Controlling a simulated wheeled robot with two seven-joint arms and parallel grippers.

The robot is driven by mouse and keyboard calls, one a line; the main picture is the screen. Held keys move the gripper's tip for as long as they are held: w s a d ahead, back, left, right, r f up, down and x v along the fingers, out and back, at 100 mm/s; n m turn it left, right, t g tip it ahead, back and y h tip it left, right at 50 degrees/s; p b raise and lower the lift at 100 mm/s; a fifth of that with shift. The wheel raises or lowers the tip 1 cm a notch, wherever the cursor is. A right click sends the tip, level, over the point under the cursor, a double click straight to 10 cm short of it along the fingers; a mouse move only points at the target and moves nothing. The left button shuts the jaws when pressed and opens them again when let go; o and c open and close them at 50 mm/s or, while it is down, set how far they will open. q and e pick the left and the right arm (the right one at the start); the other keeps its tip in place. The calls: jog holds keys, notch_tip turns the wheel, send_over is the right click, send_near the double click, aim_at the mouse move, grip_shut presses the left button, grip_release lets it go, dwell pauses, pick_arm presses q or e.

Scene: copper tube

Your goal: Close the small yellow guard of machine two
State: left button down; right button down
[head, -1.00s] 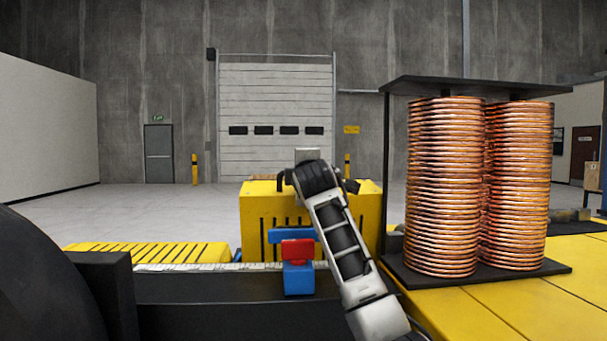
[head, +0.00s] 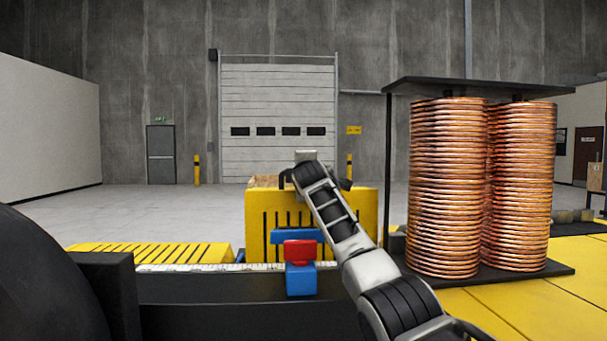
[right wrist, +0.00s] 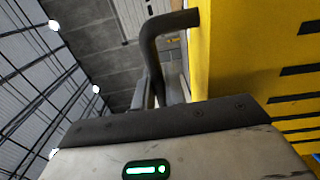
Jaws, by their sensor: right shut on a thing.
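The small yellow guard (head: 338,223) is a slotted yellow panel standing upright behind the black machine bed in the middle of the head view. In the right wrist view its slotted yellow face (right wrist: 245,60) fills the right side. A bent dark handle (right wrist: 165,28) projects from it. My right gripper (right wrist: 162,90) is shut on this handle, with the bar between its fingers. In the head view my right arm reaches from the lower right to the guard's top edge and hides the fingers and part of the guard. My left gripper is not in view.
A red and blue clamp (head: 300,255) stands on the black bed (head: 220,293). A slotted yellow cover (head: 160,254) lies left. Copper coils (head: 447,185) stand on a black-plated rack at right, close to my right arm. Open floor (head: 130,205) lies behind.

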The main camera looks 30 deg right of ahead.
jog(key=c, duration=1.5)
grip_release()
jog(key=shift+c, duration=0.2)
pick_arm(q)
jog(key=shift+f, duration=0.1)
